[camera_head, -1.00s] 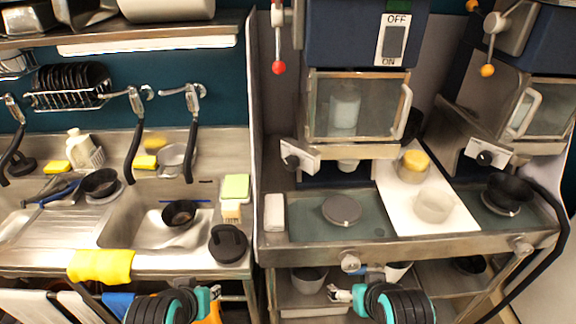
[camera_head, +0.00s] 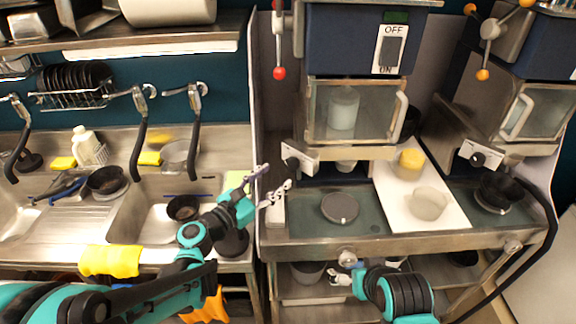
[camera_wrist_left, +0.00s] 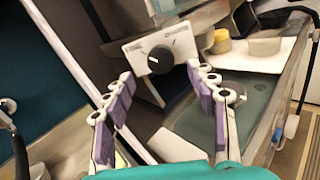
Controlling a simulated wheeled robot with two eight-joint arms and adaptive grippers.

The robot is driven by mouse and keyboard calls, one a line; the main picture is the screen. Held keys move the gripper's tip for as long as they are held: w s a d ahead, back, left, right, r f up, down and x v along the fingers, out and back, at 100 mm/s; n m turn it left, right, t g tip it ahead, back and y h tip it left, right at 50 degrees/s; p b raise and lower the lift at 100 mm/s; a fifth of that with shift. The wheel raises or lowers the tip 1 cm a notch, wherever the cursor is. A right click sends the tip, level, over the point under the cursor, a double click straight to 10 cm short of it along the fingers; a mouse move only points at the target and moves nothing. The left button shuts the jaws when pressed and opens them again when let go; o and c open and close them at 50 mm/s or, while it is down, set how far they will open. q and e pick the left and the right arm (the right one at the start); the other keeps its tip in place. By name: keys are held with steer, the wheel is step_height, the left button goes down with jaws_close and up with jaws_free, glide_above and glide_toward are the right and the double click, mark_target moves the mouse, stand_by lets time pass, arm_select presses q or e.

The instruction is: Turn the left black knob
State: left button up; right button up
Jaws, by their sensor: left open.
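The left black knob (camera_head: 292,163) sits on a white plate at the lower left of the left machine. In the left wrist view the knob (camera_wrist_left: 160,59) shows a white mark and lies ahead of the fingers, between their lines. My left gripper (camera_head: 272,180) is open, just below and left of the knob, apart from it. Its purple-padded fingers (camera_wrist_left: 165,88) spread in the left wrist view with nothing between them at the tips. My right gripper (camera_head: 345,272) is low, in front of the counter's front edge; its jaw state is unclear.
Another black knob (camera_head: 478,160) is on the right machine. A grey round disc (camera_head: 340,207) lies on the green tray below the left machine. A white board (camera_head: 396,196) carries a yellow-topped jar (camera_head: 409,163) and a clear bowl (camera_head: 429,203). A sink with hanging taps is at left.

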mark_target(288, 167)
arm_select(q)
steer(key=x, duration=0.6)
steer(key=shift+w+d+b, duration=0.2)
steer(key=shift+d+b, duration=0.05)
steer(key=shift+b, duration=0.05)
steer(key=shift+c, duration=0.3)
steer(key=c, duration=1.1)
